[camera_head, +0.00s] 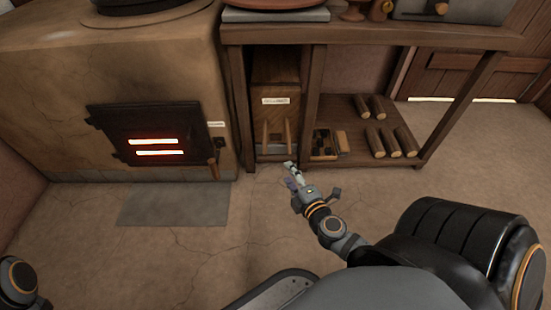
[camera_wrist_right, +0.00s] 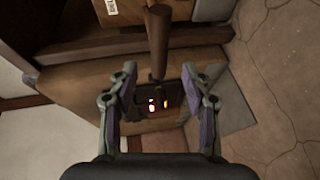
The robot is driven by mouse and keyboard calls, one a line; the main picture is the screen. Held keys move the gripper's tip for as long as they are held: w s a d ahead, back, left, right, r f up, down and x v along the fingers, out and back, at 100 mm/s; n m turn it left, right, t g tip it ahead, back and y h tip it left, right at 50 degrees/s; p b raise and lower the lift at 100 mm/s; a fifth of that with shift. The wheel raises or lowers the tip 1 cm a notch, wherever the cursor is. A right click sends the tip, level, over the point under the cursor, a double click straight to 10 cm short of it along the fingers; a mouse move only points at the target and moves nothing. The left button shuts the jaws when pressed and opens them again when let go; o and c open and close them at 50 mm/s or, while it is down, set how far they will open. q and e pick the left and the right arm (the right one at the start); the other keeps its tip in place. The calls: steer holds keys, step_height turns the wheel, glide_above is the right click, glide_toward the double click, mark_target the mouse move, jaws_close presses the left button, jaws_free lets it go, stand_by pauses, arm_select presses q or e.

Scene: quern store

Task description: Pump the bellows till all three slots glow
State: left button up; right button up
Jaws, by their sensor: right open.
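The bellows (camera_head: 276,85) is a wooden box with a pale label, low under the bench beside the stove. Upright wooden bars stand at its front; one is the handle (camera_head: 287,135). In the right wrist view a wooden handle bar (camera_wrist_right: 158,40) runs down towards the space between my fingertips, with gaps on both sides. My right gripper (camera_head: 293,172) is open and empty, just in front of the bellows; it also shows in the wrist view (camera_wrist_right: 160,74). The stove door (camera_head: 110,125) shows two glowing slots (camera_head: 158,153); I cannot make out a third. My left gripper is out of view.
The stove (camera_head: 60,75) stands at left with a grey floor plate (camera_head: 173,205) before it. Several logs (camera_head: 376,142) and a small box (camera_head: 325,145) lie on the lower shelf right of the bellows. The floor in front is clear.

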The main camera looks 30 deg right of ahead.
mark_target(280, 161)
steer(key=x, duration=0.9)
steer(key=shift+w, duration=0.25)
jaws_close()
